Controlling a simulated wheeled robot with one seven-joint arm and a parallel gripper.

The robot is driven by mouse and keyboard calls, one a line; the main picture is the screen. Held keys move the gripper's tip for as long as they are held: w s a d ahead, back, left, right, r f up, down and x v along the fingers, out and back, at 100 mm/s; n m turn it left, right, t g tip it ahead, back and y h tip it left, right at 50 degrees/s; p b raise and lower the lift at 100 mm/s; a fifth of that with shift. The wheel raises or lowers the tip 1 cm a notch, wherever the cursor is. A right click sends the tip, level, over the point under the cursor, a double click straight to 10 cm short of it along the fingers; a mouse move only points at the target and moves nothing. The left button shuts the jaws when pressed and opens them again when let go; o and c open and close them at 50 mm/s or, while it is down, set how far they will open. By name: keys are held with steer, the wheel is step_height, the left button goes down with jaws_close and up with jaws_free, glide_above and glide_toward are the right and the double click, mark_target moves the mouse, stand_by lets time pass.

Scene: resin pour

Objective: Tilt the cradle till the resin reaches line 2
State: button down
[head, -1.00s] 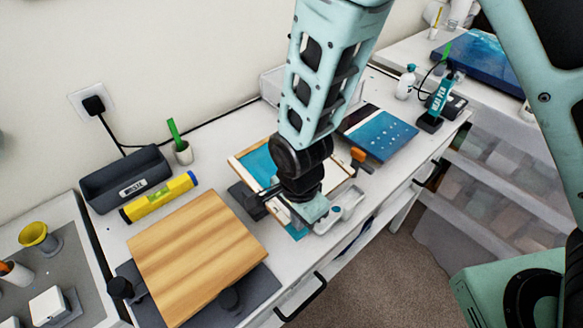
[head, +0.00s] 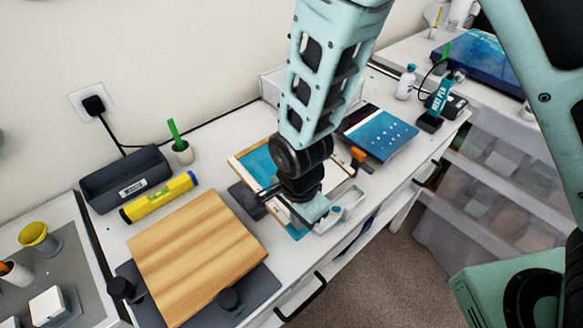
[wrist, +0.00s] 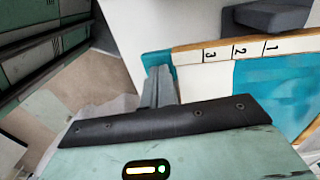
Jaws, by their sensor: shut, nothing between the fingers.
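The cradle is a wood-edged frame (head: 237,170) on the bench, with teal resin (head: 258,163) on its white panel. My arm hides much of it in the head view. In the wrist view the wooden edge (wrist: 222,48) carries marks 3, 2 and 1 from left to right. The resin (wrist: 275,88) covers the right part. Its front lies close to mark 2; I cannot tell whether it sits exactly on the line. A teal strip (wrist: 155,59) shows at the panel's left end. My gripper (wrist: 158,80) is shut and empty, its fingertips close to that end; contact is unclear.
A wooden board (head: 197,255) on a dark stand, a yellow level (head: 160,197) and a grey bin (head: 126,180) stand left of the cradle. A blue panel (head: 378,132) and a heat pen (head: 438,98) are to the right. An orange-handled clamp (head: 358,156) sits close by.

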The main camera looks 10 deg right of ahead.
steer(key=shift+r, duration=0.1)
stand_by(0.3)
step_height(320, 180, up, 6)
steer(key=p, duration=0.5)
steer(key=shift+p, duration=0.35)
stand_by(0.6)
steer(key=shift+s+r+n+b, duration=0.2)
steer(key=shift+r+n+b, duration=0.05)
steer(key=shift+n+b, duration=0.3)
steer(key=s+d+r+n+b, duration=0.8)
steer(key=s+n, duration=0.3)
steer(key=n, duration=0.7)
steer(key=shift+r+y+b, duration=0.2)
steer(key=shift+y+b, duration=0.1)
steer(key=shift+b, duration=0.45)
steer(key=shift+w, duration=0.1)
steer(key=shift+d, duration=0.1)
